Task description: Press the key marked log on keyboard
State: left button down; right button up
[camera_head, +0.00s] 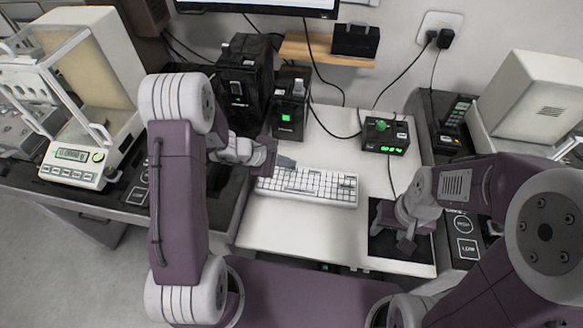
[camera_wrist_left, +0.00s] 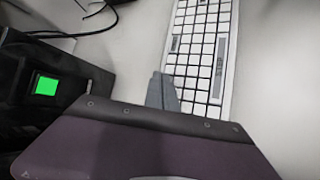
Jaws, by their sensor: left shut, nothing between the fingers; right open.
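The white keyboard (camera_head: 318,187) lies on the white middle table. It also fills the upper middle of the left wrist view (camera_wrist_left: 205,50). The lettering on its keys is too small to read, so I cannot tell which key is marked log. My left gripper (camera_head: 287,162) is shut and empty, with its tips over the keyboard's left end; its closed fingers also show in the left wrist view (camera_wrist_left: 160,90). I cannot tell whether the tips touch a key. My right gripper (camera_head: 405,243) is open and empty above the dark mat, right of the keyboard.
A black box with a green light (camera_head: 290,115) stands behind the keyboard's left part. A small device with a green display (camera_head: 386,136) stands behind its right end. A dark mat (camera_head: 381,246) lies at the right. A balance (camera_head: 75,165) stands on the left table.

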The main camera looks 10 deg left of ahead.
aim_at(289, 170)
pick_arm(q)
jog(key=shift+r, duration=0.4)
jog(key=shift+r+p, duration=1.85)
jog(key=shift+r, duration=0.65)
